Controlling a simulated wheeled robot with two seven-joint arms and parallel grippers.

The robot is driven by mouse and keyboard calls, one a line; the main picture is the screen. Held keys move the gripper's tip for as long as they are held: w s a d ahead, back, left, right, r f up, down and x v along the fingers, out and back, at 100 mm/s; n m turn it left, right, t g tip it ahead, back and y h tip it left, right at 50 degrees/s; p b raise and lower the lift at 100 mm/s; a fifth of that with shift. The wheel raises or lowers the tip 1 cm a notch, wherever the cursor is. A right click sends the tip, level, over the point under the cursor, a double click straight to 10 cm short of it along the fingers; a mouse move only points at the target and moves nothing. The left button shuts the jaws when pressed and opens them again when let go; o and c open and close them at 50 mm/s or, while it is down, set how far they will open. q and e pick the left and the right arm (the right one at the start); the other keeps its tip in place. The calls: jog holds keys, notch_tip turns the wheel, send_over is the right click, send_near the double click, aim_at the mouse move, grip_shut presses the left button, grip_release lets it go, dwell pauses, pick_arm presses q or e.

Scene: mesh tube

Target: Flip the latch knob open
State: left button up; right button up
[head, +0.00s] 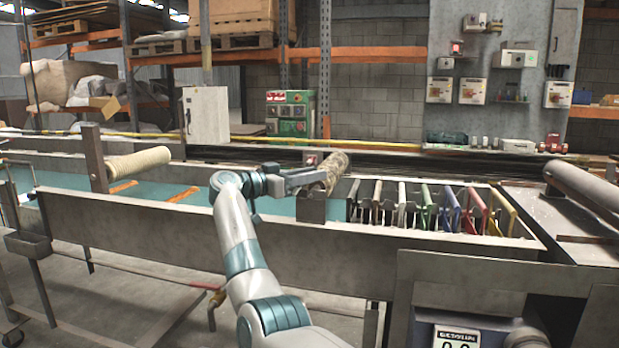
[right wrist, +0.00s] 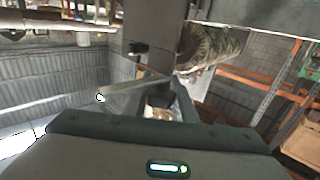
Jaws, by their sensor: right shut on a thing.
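My right gripper (head: 309,178) reaches in from the left to the top of a grey metal bracket (head: 312,208) on the conveyor trough. It is shut on a small dark part, which I take to be the latch knob (right wrist: 183,102); the fingers hide most of it. The knob's exact angle cannot be made out. A mottled mesh roll (head: 336,168) is right behind the gripper, tilted; it also shows in the right wrist view (right wrist: 212,48). My left gripper is not in view.
Right of the bracket stands a row of upright coloured plates (head: 449,208) in the trough. A beige roll (head: 138,164) lies across the trough at left, beside an upright post (head: 95,158). A grey cylinder (head: 583,188) is at far right.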

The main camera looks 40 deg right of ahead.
jog(key=shift+s+r+m+g, duration=0.1)
jog(key=shift+s+m+g, duration=0.05)
jog(key=shift+m+g, duration=0.55)
jog(key=o, duration=1)
jog(key=shift+o, duration=0.2)
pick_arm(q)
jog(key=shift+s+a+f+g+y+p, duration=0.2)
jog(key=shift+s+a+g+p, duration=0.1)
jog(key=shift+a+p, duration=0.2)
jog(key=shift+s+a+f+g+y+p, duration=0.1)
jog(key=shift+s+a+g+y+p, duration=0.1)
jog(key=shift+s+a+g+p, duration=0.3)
pick_arm(e)
jog(key=w+a, duration=0.1)
jog(key=a, duration=1.6)
jog(key=shift+w+a, duration=0.15)
jog(key=shift+w, duration=0.15)
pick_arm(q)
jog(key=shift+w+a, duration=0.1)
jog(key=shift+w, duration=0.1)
